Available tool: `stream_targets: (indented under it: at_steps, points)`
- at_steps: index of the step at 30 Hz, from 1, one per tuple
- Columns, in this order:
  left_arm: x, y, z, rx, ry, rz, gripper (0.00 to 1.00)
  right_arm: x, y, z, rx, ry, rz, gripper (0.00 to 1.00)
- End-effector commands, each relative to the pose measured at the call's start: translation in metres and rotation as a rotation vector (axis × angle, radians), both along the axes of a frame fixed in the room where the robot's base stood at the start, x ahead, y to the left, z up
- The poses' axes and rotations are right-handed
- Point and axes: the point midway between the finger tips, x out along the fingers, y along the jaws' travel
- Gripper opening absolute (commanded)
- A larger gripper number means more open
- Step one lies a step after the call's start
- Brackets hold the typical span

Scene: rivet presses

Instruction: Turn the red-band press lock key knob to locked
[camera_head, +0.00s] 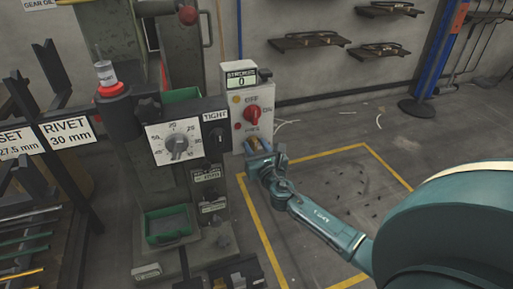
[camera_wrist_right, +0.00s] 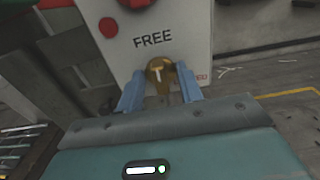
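The red-band press (camera_head: 130,105) stands left of centre in the head view, with a red band round its post below a clear cup. Its control box carries a brass lock key knob (camera_head: 253,143) at the lower front. In the right wrist view, the brass knob (camera_wrist_right: 160,75) sits below the printed word FREE, with a pale upright mark on its face. My right gripper (camera_head: 258,156) is at the knob. Its blue fingers (camera_wrist_right: 160,84) stand on either side of it, very close. I cannot tell whether they press on it. My left gripper is not in view.
Above the knob is a red selector (camera_head: 252,112) marked OFF and ON, under a strokes counter (camera_head: 241,80). A dial plate (camera_head: 178,141) and a TIGHT switch (camera_head: 215,135) are to the left. Yellow-lined floor (camera_head: 350,180) is open to the right.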

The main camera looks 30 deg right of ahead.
Motion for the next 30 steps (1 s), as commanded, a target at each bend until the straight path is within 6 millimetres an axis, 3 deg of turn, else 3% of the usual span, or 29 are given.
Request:
stream_targets:
  at_steps: [2,15,30]
  points:
    - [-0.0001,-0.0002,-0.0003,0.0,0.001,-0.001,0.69,-0.0001,0.0002,0.0,0.001,0.0,0.0,0.35]
    - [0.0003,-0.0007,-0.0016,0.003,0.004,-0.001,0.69,-0.0004,0.0003,0.0,0.001,0.0,0.0,0.0]
    - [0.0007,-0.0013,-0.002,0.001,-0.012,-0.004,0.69,-0.0006,0.0002,-0.001,0.089,-0.021,0.0,0.0]
